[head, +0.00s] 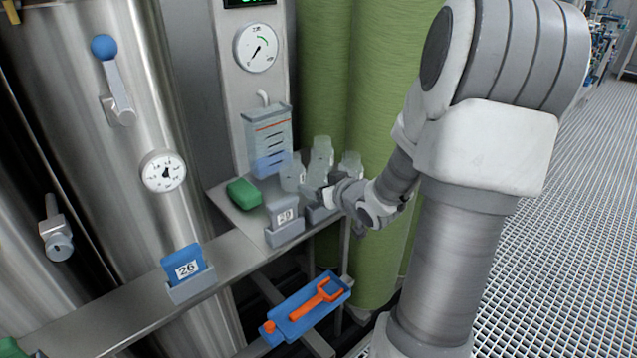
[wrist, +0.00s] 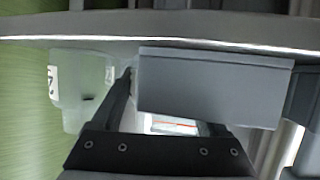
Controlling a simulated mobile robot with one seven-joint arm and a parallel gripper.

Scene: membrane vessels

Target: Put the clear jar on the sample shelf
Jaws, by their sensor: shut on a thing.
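Several translucent jars (head: 292,176) stand close together on the steel shelf (head: 228,208) against the green column. My gripper (head: 333,195) is low among them at the shelf's right end. It is shut on what looks like a clear jar (head: 320,160), though the grip is mostly hidden. In the wrist view my gripper (wrist: 168,112) has its fingers apart, and a grey block (wrist: 210,92) covers much of the right finger and the space between them. A translucent jar with a white label (wrist: 80,90) is left of the fingers.
A green block (head: 243,193) and a grey holder marked 20 (head: 284,225) stand on the shelf. A holder with blue card 26 (head: 187,275) sits on the ledge farther left. A blue tray with an orange tool (head: 300,310) hangs below. Gauges and a clear container (head: 268,140) are behind.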

